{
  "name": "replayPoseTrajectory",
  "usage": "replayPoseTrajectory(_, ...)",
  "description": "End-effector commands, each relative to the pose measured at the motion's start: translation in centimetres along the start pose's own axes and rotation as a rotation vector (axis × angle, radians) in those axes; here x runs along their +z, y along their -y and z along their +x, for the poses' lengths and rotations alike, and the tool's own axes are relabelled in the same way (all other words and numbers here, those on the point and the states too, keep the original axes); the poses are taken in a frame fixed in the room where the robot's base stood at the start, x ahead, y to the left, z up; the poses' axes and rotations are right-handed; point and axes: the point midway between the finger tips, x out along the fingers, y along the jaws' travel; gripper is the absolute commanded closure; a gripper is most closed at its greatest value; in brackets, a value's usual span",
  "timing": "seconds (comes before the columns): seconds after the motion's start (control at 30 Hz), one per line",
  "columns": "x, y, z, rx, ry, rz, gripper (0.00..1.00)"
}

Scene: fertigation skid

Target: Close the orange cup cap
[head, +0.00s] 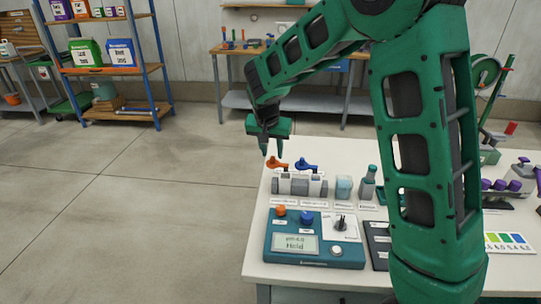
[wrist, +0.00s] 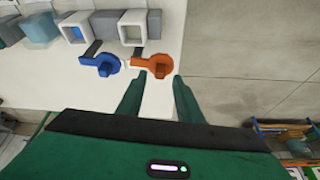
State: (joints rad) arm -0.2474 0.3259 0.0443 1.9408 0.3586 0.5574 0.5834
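The orange cup cap (wrist: 151,66) is a round disc with a tab, swung out on a dark hinge strip beside a square white cup (wrist: 133,27) whose mouth is uncovered. In the head view the orange cap (head: 273,163) is at the bench's far left corner. A similar blue cap (wrist: 97,64) stands out beside the neighbouring white cup (wrist: 75,24). My gripper (head: 272,153) is just above the orange cap in the head view.
A teal meter console (head: 314,243) with orange and blue knobs is at the bench front. A pale blue block (head: 344,187) and a grey bottle (head: 367,184) stand right of the cups. The floor left of the bench is clear.

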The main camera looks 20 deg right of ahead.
Motion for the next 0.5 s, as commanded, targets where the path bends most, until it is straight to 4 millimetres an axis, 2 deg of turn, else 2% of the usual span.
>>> replayPoseTrajectory(0.2, 0.0, 0.0, 1.7, -0.001, 0.001, -0.001, 0.67)
replayPoseTrajectory(0.5, 0.0, 0.0, 1.9, -0.001, 0.0, 0.0, 0.67)
